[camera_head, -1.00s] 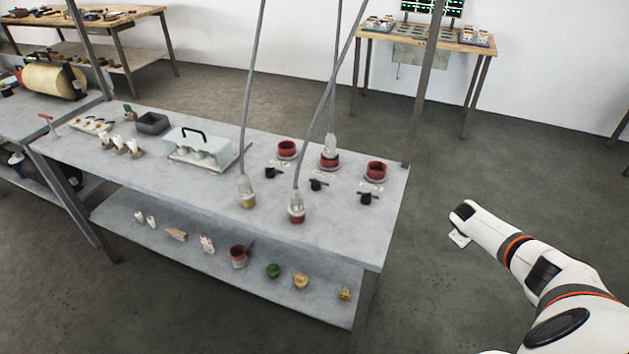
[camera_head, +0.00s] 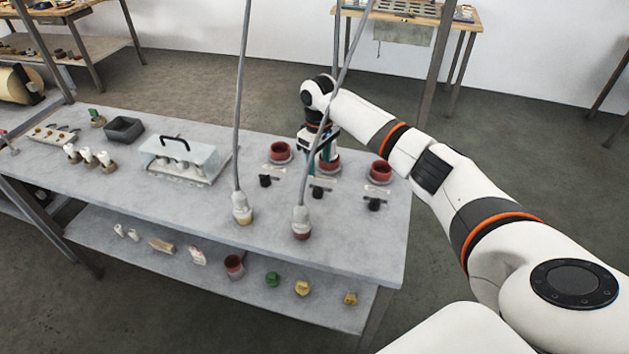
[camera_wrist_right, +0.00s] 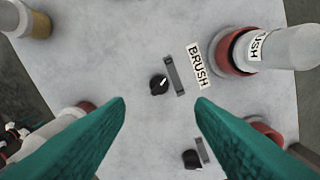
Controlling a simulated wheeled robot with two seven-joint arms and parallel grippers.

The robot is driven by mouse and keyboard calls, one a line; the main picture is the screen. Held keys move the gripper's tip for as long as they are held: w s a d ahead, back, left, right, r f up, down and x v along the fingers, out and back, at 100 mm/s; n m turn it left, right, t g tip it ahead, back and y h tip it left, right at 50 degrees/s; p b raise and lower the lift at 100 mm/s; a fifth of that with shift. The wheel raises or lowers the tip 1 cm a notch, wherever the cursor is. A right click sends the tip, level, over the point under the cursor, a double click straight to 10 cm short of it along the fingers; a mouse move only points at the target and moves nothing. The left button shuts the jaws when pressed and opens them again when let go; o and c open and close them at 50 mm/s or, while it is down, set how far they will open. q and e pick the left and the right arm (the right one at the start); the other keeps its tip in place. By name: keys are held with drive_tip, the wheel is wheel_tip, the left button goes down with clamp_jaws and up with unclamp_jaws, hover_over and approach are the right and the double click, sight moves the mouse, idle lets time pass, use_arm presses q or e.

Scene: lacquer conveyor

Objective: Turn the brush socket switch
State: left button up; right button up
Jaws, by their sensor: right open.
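The brush socket switch (camera_wrist_right: 158,84) is a small black round knob with a pale pointer mark, beside a dark slotted plate and a white "BRUSH" label (camera_wrist_right: 200,67). In the head view it appears to be the middle black knob (camera_head: 317,191) on the table. The red brush socket (camera_wrist_right: 233,50) holds a pale plug (camera_wrist_right: 278,48) with a partly readable label. My right gripper (camera_wrist_right: 160,104) is open and empty, its teal fingers pointing down on either side of the knob's line, apart from it. In the head view the right gripper (camera_head: 318,142) is over the middle socket, partly hiding it. My left gripper is not in view.
Other black knobs stand left (camera_head: 265,181) and right (camera_head: 374,204), near red sockets (camera_head: 280,152) and (camera_head: 380,172). Hanging cables end in plugs (camera_head: 242,208) and (camera_head: 301,222) near the front. A clear-covered box (camera_head: 185,160) stands left.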

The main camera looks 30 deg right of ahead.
sight(318, 187)
drive_tip(key=f, duration=0.1)
drive_tip(key=s+f, duration=0.1)
drive_tip(key=f, duration=0.1)
drive_tip(key=shift+a+f, duration=0.1)
drive_tip(key=shift+w+f+p, duration=0.25)
drive_tip(key=shift+f+p, duration=0.15)
drive_tip(key=shift+f, duration=0.7)
drive_tip(key=f, duration=0.4)
drive_tip(key=shift+w+f, duration=0.1)
drive_tip(key=shift+w, duration=0.15)
drive_tip(key=shift+f, duration=0.15)
drive_tip(key=c, duration=1)
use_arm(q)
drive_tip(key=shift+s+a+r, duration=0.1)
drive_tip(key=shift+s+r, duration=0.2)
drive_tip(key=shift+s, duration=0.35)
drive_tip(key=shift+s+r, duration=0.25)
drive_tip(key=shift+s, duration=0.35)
